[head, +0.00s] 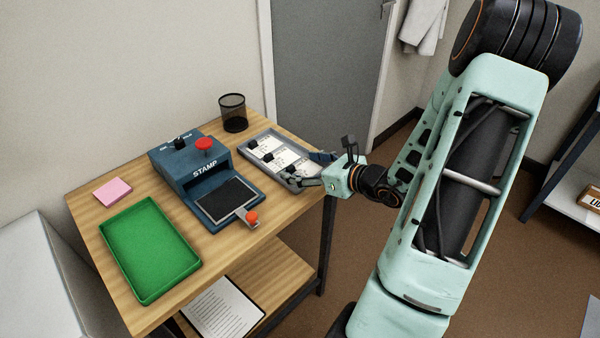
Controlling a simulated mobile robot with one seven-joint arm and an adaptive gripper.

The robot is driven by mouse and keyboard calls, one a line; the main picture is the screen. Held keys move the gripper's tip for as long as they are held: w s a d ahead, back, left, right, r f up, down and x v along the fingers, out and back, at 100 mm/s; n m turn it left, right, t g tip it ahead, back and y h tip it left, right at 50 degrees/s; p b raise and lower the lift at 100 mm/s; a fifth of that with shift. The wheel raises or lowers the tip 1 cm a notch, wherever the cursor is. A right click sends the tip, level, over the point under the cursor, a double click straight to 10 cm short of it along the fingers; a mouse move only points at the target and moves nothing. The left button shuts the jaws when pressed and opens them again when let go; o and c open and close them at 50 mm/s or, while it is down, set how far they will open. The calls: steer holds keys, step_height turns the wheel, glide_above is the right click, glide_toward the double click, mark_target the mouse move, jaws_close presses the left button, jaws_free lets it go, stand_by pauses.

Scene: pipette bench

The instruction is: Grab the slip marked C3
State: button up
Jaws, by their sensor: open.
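White slips (263,147) with dark print lie in a shallow grey tray (243,155) at the right side of the wooden table. Small black blocks sit on the slips. The print is too small to read, so I cannot tell which slip is marked C3. My gripper (304,169) is open at the tray's near right end, with its fingers pointing left over or beside the slips there. It hides part of that end of the tray. I cannot tell whether the fingers touch anything.
A blue stamp machine (187,162) with a red knob stands left of the tray. A green tray (150,250), a pink note pad (112,192) and a black mesh cup (233,113) are also on the table. A printed sheet (222,308) lies on the lower shelf.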

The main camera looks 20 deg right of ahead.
steer(key=shift+c, duration=0.3)
steer(key=shift+s+f, duration=0.1)
steer(key=c, duration=1.8)
steer(key=shift+c, duration=0.4)
